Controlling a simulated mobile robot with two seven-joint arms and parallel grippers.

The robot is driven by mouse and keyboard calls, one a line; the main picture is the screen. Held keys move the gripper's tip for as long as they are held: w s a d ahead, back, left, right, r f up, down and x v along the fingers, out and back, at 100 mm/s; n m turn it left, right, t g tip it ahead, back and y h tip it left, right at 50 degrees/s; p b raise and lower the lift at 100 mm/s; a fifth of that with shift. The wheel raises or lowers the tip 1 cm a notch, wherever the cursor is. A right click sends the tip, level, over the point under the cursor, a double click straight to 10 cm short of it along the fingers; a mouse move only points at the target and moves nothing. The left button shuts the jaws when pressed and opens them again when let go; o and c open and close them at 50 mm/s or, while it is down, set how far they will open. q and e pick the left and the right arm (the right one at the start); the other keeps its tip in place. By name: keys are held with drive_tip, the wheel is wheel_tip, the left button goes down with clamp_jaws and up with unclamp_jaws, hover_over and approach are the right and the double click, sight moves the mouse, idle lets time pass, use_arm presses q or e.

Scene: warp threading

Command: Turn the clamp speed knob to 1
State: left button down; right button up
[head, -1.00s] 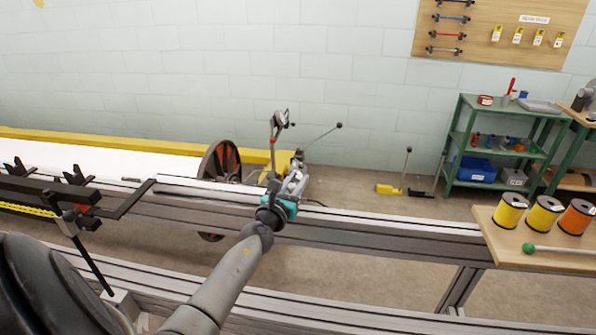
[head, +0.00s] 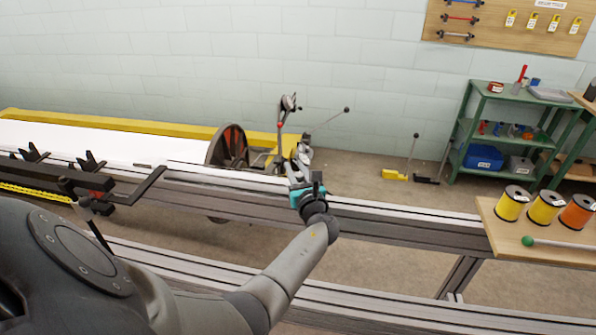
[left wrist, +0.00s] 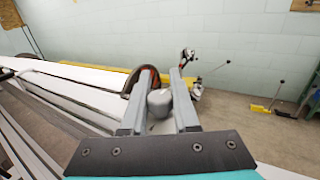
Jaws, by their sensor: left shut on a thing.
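In the left wrist view a grey round knob (left wrist: 159,104) with a pale mark on top sits between the two grey fingers of my left gripper (left wrist: 158,82). The gripper is shut on it. I cannot read a setting or a number on the knob. In the head view my left gripper (head: 300,165) is at the far side of the long metal rail, and its teal wrist hides the knob there. My right gripper is in neither view.
A metal rail (head: 400,222) runs across the front. Behind my gripper stand a red-and-dark wheel (head: 230,147) and an upright lever (head: 281,122). Thread spools (head: 545,206) stand on a wooden table (head: 510,238) at right. A green shelf (head: 500,95) stands by the wall.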

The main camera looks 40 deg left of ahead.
use_arm(q)
drive_tip(key=shift+s+n+g+y, duration=0.1)
drive_tip(key=shift+n+g+y, duration=0.3)
drive_tip(key=shift+n+g, duration=0.3)
drive_tip(key=shift+s+a+g+b, duration=0.1)
drive_tip(key=shift+g+b, duration=0.25)
drive_tip(key=shift+g, duration=0.05)
drive_tip(key=c, duration=0.7)
unclamp_jaws()
drive_tip(key=v, duration=0.5)
drive_tip(key=p+v, duration=0.1)
drive_tip(key=v, duration=0.9)
drive_tip(key=shift+s+f, duration=0.1)
drive_tip(key=shift+f, duration=0.1)
